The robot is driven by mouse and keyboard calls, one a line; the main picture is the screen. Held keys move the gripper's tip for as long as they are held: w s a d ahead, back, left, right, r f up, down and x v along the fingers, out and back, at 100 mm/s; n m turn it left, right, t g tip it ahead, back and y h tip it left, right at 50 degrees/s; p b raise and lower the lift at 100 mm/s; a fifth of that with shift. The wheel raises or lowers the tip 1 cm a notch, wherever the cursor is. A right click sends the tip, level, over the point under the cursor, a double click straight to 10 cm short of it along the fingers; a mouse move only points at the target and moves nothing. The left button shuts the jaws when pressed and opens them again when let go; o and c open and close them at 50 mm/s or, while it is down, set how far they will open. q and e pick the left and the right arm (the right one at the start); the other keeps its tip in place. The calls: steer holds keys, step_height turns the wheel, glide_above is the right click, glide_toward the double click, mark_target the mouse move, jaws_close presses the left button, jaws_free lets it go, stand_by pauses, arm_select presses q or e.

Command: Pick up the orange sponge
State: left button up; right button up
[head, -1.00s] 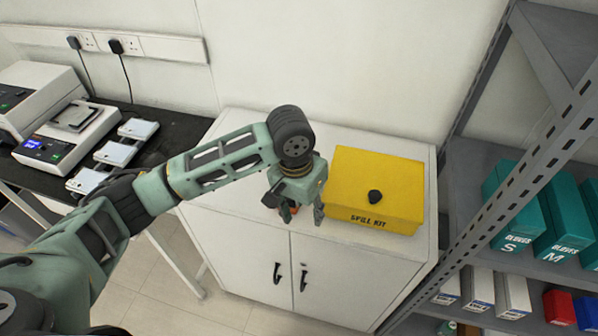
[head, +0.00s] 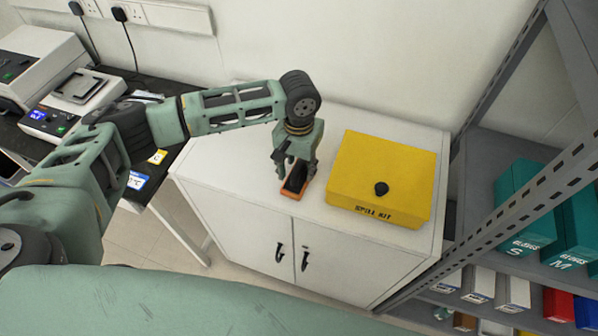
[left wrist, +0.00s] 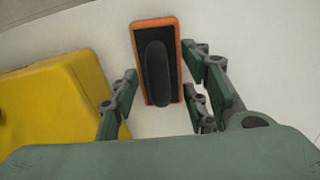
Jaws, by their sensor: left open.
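The orange sponge (head: 292,192) lies on top of the white cabinet (head: 235,160), left of the yellow spill kit. It is a flat orange block with a dark grip along its top, also seen in the left wrist view (left wrist: 137,40). My left gripper (head: 295,172) points down over the sponge and partly hides its far end in the head view. In the left wrist view the left gripper's fingers (left wrist: 165,100) are open, with the sponge's near end between them and not visibly gripped. My right gripper is not in view.
The yellow spill kit box (head: 385,170) with a black knob stands close to the right of the gripper. A metal shelf (head: 480,170) with glove boxes is at the right. A dark bench (head: 115,85) with instruments is at the left. The cabinet top left of the sponge is clear.

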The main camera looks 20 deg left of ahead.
mark_target(299, 165)
arm_select(q)
steer(key=shift+c, duration=0.4)
jaws_close()
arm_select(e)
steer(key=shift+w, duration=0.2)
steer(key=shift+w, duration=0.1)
arm_select(q)
steer(key=shift+r, duration=0.2)
step_height(299, 165, up, 10)
steer(key=shift+f+b, duration=0.15)
steer(key=shift+b, duration=0.9)
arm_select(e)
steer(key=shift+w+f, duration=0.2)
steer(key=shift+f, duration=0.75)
